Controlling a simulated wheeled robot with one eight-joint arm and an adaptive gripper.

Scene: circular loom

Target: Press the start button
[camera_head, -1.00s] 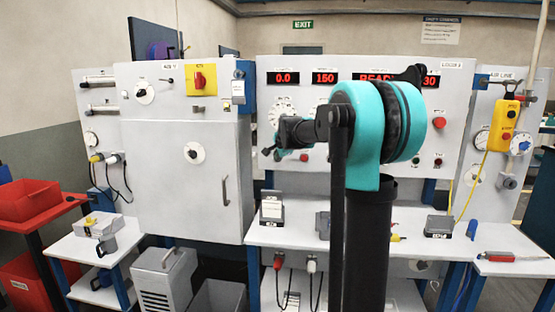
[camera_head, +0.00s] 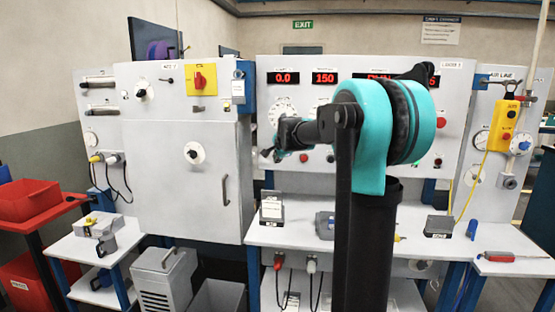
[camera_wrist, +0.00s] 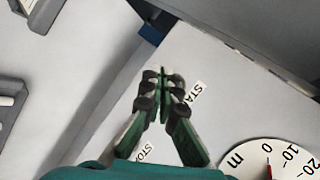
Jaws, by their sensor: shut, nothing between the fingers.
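My gripper (camera_wrist: 163,78) is shut and empty in the wrist view. Its green fingers point at the white panel, with the tips beside a label beginning "STA" (camera_wrist: 197,91). The start button itself is not distinguishable there; the fingers cover the spot beside its label. A label reading "STO" (camera_wrist: 147,151) lies lower, partly behind the fingers. In the head view my gripper (camera_head: 267,154) is at the left part of the display panel (camera_head: 455,105). Whether the tips touch the panel cannot be told.
A white dial (camera_wrist: 270,160) is at the lower right of the wrist view. The white cabinet (camera_head: 160,180) stands left of the panel. A shelf (camera_head: 300,234) with small boxes runs below it. A red button (camera_head: 304,157) sits right of my gripper.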

